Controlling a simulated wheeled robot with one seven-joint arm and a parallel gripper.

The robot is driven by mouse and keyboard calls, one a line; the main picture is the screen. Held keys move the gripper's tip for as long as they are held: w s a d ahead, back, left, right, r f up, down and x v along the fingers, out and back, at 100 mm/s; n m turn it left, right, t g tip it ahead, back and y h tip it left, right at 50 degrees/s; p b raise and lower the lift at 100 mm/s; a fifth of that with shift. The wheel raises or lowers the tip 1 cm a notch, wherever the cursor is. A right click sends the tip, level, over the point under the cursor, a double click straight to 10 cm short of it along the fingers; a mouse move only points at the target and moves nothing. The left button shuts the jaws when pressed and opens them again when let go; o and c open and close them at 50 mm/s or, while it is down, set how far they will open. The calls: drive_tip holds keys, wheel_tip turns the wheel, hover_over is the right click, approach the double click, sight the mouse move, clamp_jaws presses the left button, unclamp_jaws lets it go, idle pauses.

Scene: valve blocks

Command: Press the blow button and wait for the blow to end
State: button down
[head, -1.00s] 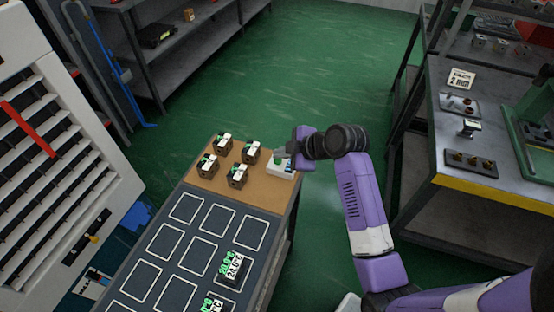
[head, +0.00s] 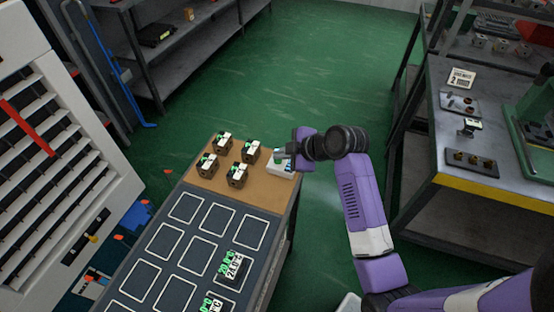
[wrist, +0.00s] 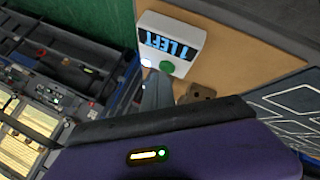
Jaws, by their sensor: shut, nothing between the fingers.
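A small white box (wrist: 172,38) has a blue display reading "1 LEFT", a round green button (wrist: 166,67) and a small bright white light (wrist: 146,62). In the head view the box (head: 281,169) sits at the back right corner of the tan board. My gripper (head: 284,154) reaches over it from the right. In the wrist view my gripper (wrist: 157,78) is shut and empty, its tips right at the button's edge. I cannot tell whether they touch the button.
Several valve blocks (head: 237,175) stand on the tan board beside the box. The grey bench top (head: 215,240) has white outlined squares. A louvred white cabinet (head: 50,150) stands at left, with small orange flecks (head: 168,172) near it. A workbench (head: 485,205) stands at right.

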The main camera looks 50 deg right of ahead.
sight(281, 161)
idle(0.4)
drive_tip(key=shift+r+p, duration=0.35)
drive_tip(key=shift+p, duration=0.1)
wheel_tip(281, 161, up, 6)
drive_tip(key=p, duration=0.5)
idle(0.7)
